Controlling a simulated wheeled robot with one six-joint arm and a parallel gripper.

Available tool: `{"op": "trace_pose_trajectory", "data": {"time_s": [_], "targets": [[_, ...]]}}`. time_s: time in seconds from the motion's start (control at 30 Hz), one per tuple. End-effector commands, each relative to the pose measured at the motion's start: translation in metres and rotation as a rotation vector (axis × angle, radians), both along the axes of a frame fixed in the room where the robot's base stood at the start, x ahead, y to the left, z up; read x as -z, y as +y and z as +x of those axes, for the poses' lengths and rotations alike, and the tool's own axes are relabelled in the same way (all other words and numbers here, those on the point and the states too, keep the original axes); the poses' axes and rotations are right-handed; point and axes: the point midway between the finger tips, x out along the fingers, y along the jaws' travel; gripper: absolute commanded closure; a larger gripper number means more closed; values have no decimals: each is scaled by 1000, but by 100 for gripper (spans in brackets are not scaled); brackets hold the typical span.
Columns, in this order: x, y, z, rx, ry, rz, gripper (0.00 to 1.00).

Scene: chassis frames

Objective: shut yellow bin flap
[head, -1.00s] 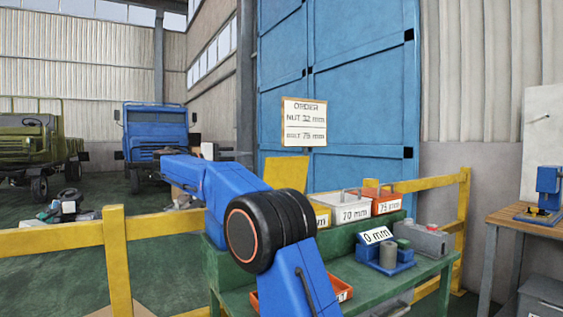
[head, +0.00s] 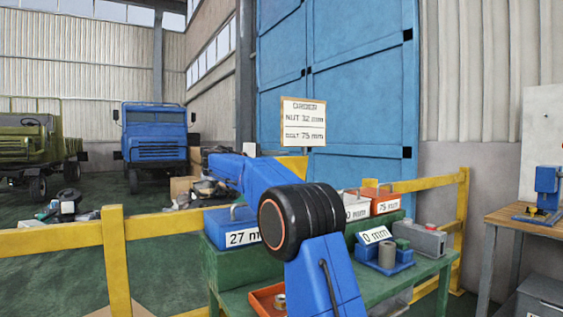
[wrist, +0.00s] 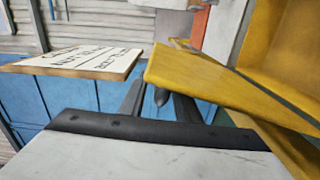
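The yellow flap (head: 293,165) shows as a small raised patch behind my arm in the head view. The yellow bin's body is hidden there by my black arm joint. In the wrist view a yellow panel (wrist: 225,88), seemingly the flap, slants across the middle right. More yellow surface (wrist: 285,45) lies beyond it; I cannot tell which part this is. My gripper (wrist: 160,97) points toward the panel, its dark fingers partly hidden by the panel's near edge. Contact is unclear, and so is the finger gap. In the head view my gripper (head: 275,153) is just left of the flap.
A blue bin (head: 232,226) marked 27 mm stands left of my arm; white (head: 357,208) and orange (head: 382,203) bins stand right. An order sign (head: 303,122) rises behind, and close by in the wrist view (wrist: 80,62). A yellow rail (head: 160,225) runs behind the green bench (head: 400,288).

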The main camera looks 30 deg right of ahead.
Motion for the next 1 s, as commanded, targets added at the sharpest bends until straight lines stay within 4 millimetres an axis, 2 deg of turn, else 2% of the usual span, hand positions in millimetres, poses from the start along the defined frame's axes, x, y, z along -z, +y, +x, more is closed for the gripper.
{"op": "trace_pose_trajectory", "data": {"time_s": [0.37, 0.4, 0.5, 0.77, 1.0], "targets": [[0, -5, 0, 0, 0, 0, 71], [0, -5, 0, 0, 0, 0, 80], [0, -5, 0, 0, 0, 0, 100], [-1, -5, -2, 0, -8, 0, 100], [-1, -5, -16, 0, -88, 3, 100]]}}
